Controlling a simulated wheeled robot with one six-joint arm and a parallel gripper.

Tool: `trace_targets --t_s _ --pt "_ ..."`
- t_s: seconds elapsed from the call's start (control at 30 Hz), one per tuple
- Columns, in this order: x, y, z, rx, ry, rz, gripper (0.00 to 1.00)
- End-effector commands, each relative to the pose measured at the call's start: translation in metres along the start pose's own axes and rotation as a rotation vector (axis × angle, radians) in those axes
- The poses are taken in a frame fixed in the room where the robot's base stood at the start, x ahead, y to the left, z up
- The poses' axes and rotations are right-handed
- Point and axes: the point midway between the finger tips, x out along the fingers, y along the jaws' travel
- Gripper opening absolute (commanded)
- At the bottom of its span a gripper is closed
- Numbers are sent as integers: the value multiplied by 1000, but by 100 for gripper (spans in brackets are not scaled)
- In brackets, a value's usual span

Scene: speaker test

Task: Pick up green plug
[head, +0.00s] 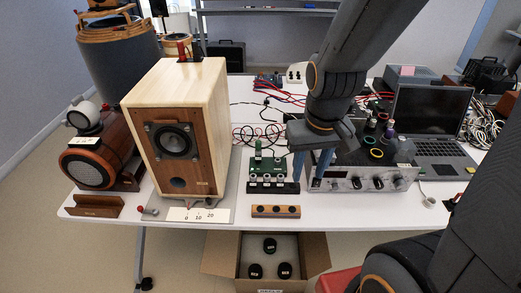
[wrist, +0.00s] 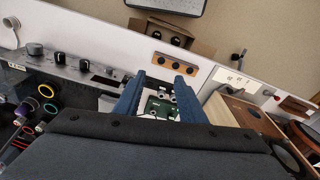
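A small green plug (head: 258,148) stands upright at the back of a green circuit board (head: 267,168) in the head view. The board has a row of round pale sockets along its front. My gripper (head: 311,165) is just right of the board, pointing down, with its two blue fingers apart and nothing seen between them. In the wrist view my gripper (wrist: 160,82) is open, and part of the green board (wrist: 158,105) shows beyond and between the fingers. I cannot make out the plug for certain there.
A wooden speaker (head: 176,140) stands left of the board. A silver amplifier (head: 362,179) with coloured rings on top is close on the right, beside a laptop (head: 432,115). A wooden block with dark holes (head: 276,211) lies in front. Red and black cables lie behind.

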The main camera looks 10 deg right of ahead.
Motion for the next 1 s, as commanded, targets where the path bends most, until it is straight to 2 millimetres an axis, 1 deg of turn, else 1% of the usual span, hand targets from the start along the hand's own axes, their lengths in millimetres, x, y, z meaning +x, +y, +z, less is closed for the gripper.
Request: trace_targets --t_s 0.47,0.57,0.67,0.87,1.0 --pt "0 0 -1 -3 0 0 37" --pt "1 -2 -10 -52 -4 -1 37" --pt "4 -7 -35 -188 -12 -3 37" --pt "18 -24 -112 -650 -43 -18 37" --pt "33 -39 -164 -997 -64 -39 37"
